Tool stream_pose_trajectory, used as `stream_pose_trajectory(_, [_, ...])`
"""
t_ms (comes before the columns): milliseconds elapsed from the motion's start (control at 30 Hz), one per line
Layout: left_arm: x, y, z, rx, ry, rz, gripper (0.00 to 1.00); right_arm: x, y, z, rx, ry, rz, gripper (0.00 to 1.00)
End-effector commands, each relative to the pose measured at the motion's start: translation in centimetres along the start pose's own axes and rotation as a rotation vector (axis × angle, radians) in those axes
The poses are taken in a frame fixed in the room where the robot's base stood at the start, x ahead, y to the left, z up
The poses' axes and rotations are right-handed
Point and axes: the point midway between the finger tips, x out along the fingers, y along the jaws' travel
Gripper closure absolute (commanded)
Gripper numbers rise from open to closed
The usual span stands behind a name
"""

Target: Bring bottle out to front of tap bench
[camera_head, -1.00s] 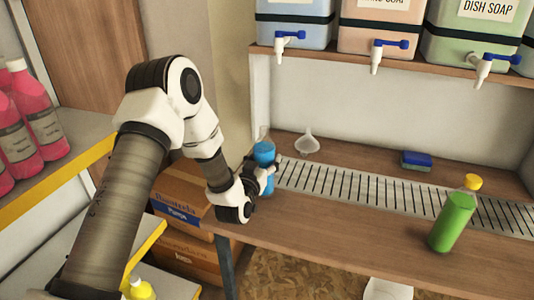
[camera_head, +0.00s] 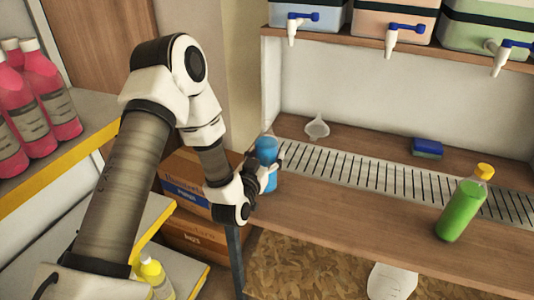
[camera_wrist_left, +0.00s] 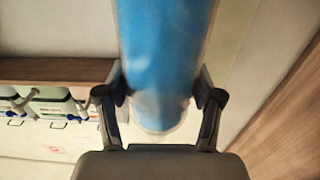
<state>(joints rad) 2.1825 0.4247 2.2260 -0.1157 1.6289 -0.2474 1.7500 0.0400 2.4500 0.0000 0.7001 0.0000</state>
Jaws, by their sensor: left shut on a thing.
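The blue bottle (camera_head: 267,152) is at the left end of the wooden tap bench (camera_head: 345,217), near the left end of the drip grate. My left gripper (camera_head: 268,177) is shut on it from the front left. In the left wrist view the blue bottle (camera_wrist_left: 165,60) fills the space between the two fingers (camera_wrist_left: 160,100), which touch its sides. I cannot tell whether its base rests on the bench. A green bottle (camera_head: 461,211) with a yellow cap stands upright at the right, by the grate. My right gripper does not show.
Drums with blue-levered taps (camera_head: 403,27) sit on a shelf above the bench. A funnel (camera_head: 317,128) and a blue sponge (camera_head: 427,147) lie behind the grate (camera_head: 370,178). Pink bottles (camera_head: 45,90) fill the left shelf. Cardboard boxes (camera_head: 190,185) stand below.

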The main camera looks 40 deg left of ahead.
Motion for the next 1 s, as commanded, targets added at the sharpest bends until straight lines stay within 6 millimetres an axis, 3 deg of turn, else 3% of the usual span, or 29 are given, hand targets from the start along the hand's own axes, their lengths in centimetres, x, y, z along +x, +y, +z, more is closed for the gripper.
stream_pose_trajectory(233, [0.0, 0.0, -0.1, 0.0, 0.002, 0.0, 1.0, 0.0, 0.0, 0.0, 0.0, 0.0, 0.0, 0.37])
stream_pose_trajectory(267, [0.0, 0.0, -0.1, 0.0, 0.002, 0.0, 0.23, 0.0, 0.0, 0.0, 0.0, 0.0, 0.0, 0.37])
stream_pose_trajectory(300, [0.0, 0.0, -0.1, 0.0, 0.002, 0.0, 0.09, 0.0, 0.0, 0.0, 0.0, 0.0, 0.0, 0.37])
stream_pose_trajectory(333, [0.0, 0.0, -0.1, 0.0, 0.002, 0.0, 0.04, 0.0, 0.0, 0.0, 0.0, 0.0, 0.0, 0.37])
stream_pose_trajectory(733, [-0.6, 0.0, 0.1, 0.0, -0.002, 0.0, 0.04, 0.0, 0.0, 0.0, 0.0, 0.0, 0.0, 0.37])
stream_pose_trajectory(1000, [-5.8, 0.0, 0.1, 0.0, -0.004, 0.0, 0.04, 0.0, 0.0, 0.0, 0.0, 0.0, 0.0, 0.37])
